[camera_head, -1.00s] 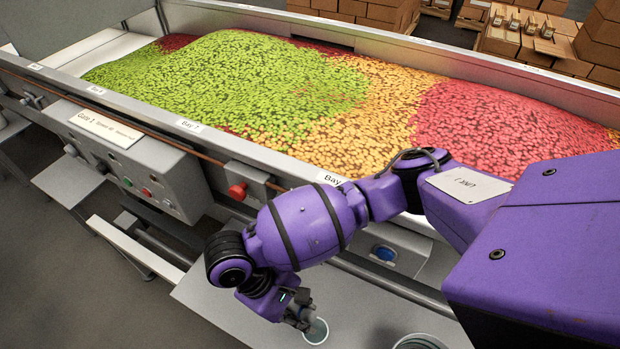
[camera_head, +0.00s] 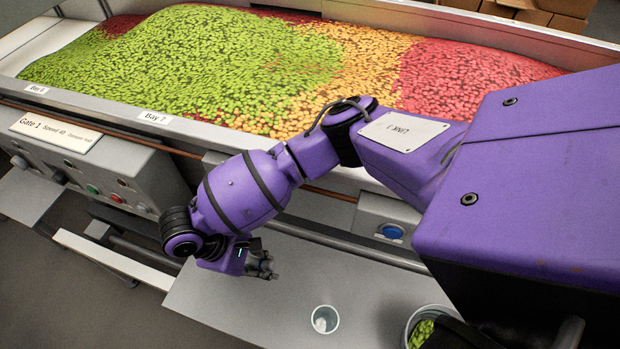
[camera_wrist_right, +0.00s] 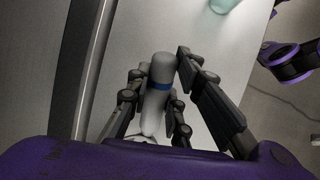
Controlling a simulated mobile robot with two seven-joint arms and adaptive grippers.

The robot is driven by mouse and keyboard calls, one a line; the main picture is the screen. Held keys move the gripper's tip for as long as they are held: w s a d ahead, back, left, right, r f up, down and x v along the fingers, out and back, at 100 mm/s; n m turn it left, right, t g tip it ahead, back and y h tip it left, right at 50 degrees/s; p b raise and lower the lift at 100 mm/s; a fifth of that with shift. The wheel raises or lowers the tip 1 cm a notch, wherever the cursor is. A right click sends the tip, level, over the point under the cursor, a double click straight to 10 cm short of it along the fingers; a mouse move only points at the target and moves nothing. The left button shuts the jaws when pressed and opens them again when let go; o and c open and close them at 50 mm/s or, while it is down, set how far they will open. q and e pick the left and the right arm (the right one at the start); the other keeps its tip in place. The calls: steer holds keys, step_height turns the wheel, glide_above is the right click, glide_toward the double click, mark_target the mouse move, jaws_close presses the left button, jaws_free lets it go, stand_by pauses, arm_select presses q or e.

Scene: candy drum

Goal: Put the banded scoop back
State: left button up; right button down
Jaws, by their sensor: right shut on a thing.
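In the right wrist view, the banded scoop (camera_wrist_right: 160,72) shows as a pale rounded handle with a blue band. My right gripper (camera_wrist_right: 159,95) is shut on it, with fingers on both sides. In the head view, my right gripper (camera_head: 266,267) hangs above the grey bench, left of and behind a small pale cup (camera_head: 324,319). The scoop cannot be made out there, and its lower end is hidden in the wrist view. My left gripper is not in view.
A bucket (camera_head: 409,327) holding green candy stands at the lower right, partly covered by dark parts. The cup has something whitish inside. The grey bench (camera_head: 215,300) is clear around the cup. Behind it are a blue button (camera_head: 392,232) and the candy trough (camera_head: 190,128).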

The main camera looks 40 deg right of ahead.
mark_target(251, 258)
steer(key=w+f, duration=0.2)
steer(key=shift+w+a+f+b, duration=0.1)
steer(key=shift+w+f+b, duration=0.1)
steer(key=shift+f+b, duration=0.15)
steer(key=shift+f, duration=1.45)
steer(key=shift+f, duration=0.2)
steer(key=c, duration=1.6)
jaws_free()
steer(key=shift+s+f, duration=0.1)
steer(key=v, duration=1.2)
steer(key=shift+r+p, duration=0.3)
steer(key=shift+r, duration=0.05)
